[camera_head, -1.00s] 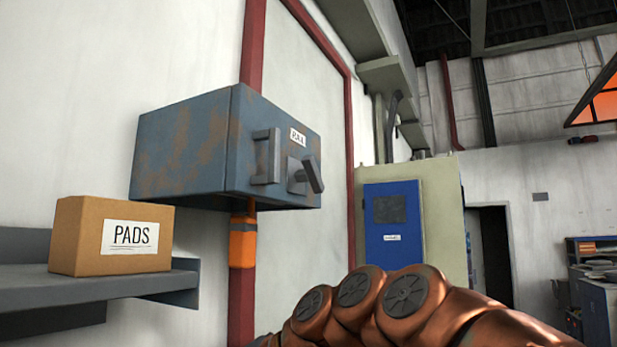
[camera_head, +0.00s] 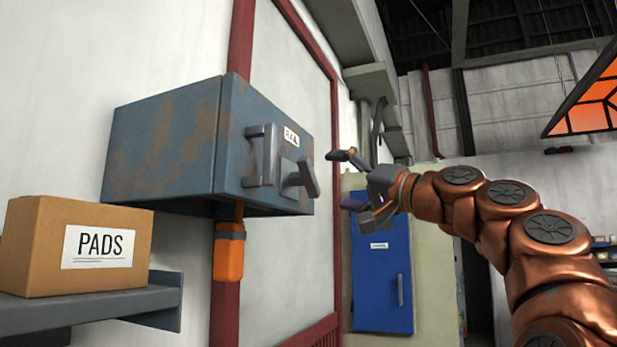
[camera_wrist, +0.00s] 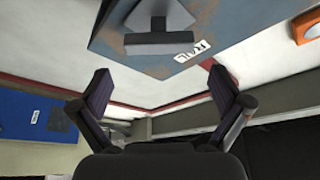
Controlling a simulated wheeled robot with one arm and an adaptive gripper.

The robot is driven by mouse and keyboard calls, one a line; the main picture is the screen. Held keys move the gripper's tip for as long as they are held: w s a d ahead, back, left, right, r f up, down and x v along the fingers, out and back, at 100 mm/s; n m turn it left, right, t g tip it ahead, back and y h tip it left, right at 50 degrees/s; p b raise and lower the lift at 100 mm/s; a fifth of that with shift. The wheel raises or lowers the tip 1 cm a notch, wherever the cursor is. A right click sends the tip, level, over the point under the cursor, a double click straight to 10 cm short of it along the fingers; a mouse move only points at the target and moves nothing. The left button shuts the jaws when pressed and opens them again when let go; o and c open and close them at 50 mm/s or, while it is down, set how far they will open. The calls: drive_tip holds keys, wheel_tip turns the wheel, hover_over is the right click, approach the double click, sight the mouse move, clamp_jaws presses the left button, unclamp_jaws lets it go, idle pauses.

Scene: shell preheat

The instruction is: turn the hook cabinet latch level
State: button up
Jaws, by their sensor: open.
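The hook cabinet (camera_head: 165,150) is a rusty blue-grey box mounted on the wall in the head view. Its latch (camera_head: 304,178) is a short grey lever on a plate at the right of the door front, and it slants down to the right. In the wrist view a grey bar on a plate (camera_wrist: 158,43), which looks like the latch, is at the top. My gripper (camera_head: 343,180) is open and empty, to the right of the latch and apart from it. Its two spread fingers also show in the wrist view (camera_wrist: 158,88), below the bar.
A fixed grey handle (camera_head: 262,155) stands left of the latch, with a white label (camera_head: 291,137) above. A PADS carton (camera_head: 75,245) sits on a shelf (camera_head: 100,305) at lower left. A blue panel (camera_head: 382,275) is farther back. Open space lies in front of the cabinet door.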

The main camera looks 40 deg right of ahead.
sight(314, 177)
drive_tip(key=p+x, duration=0.2)
drive_tip(key=x, duration=0.4)
drive_tip(key=shift+d, duration=0.1)
drive_tip(key=shift+w+a+r, duration=0.1)
drive_tip(key=shift+w+a, duration=0.2)
drive_tip(key=shift+w, duration=0.25)
drive_tip(key=shift+c, duration=0.3)
drive_tip(key=c, duration=0.7)
